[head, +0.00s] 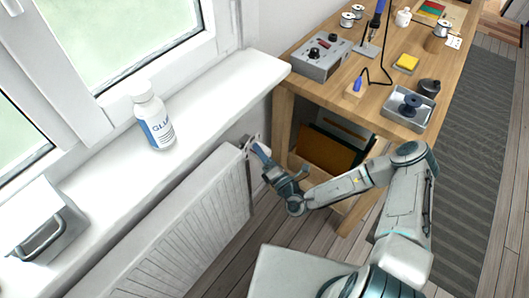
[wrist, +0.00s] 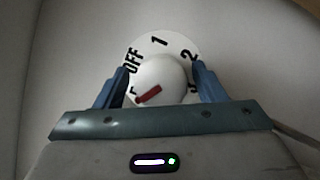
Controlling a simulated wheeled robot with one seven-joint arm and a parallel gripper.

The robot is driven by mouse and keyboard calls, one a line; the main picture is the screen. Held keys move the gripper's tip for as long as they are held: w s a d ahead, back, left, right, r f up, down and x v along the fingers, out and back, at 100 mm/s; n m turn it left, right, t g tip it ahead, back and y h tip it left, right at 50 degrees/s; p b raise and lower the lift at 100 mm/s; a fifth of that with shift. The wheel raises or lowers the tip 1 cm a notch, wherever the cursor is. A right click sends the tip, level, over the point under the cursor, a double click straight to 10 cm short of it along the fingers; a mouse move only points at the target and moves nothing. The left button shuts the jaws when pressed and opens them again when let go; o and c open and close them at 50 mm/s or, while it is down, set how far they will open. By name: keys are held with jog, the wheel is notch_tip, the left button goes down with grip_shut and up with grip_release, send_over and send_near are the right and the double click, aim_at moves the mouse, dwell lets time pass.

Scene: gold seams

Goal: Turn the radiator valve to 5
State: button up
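The radiator valve shows in the wrist view as a round white knob (wrist: 163,76) on a white dial plate (wrist: 172,42). The plate reads OFF at upper left, 1 at top and 2 at upper right. Partly hidden marks show low on both sides. The knob's red pointer (wrist: 148,95) points to the lower left, near the left partial mark. My gripper (wrist: 160,78) has one blue finger on each side of the knob, with slim gaps showing; contact is not visible. In the head view my gripper (head: 258,149) is at the radiator's (head: 190,225) far end and mostly hides the valve.
A white window sill (head: 190,95) with a glue bottle (head: 153,118) runs above the radiator. A wooden workbench (head: 320,95) with tools, a grey control box (head: 321,56) and a metal tray (head: 408,108) stands beyond my gripper. Bare floor lies right of the radiator.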

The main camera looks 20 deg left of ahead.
jog(key=shift+w+d, duration=0.1)
jog(key=shift+d, duration=0.1)
jog(key=shift+s+d+f, duration=0.1)
jog(key=shift+s+d, duration=0.2)
jog(key=v, duration=1.3)
jog(key=shift+a, duration=0.1)
jog(key=s+d+r+n+g+h+p, duration=0.15)
jog(key=s+r+n+g, duration=0.25)
jog(key=r+n+g, duration=0.8)
jog(key=s+d+r+n+g+h+p, duration=0.1)
jog(key=s+d+r+n+g, duration=0.25)
jog(key=r+n+g, duration=0.8)
jog(key=s+d+r+n+t+h+p, duration=0.2)
jog(key=d+r+n+t+h+p, duration=0.1)
jog(key=d+r+n+t+h, duration=0.9)
notch_tip(320, 180, up, 4)
jog(key=d+n, duration=0.2)
jog(key=n, duration=0.1)
jog(key=shift+s+d+t, duration=0.2)
jog(key=shift+d+t, duration=0.15)
jog(key=shift+d, duration=0.05)
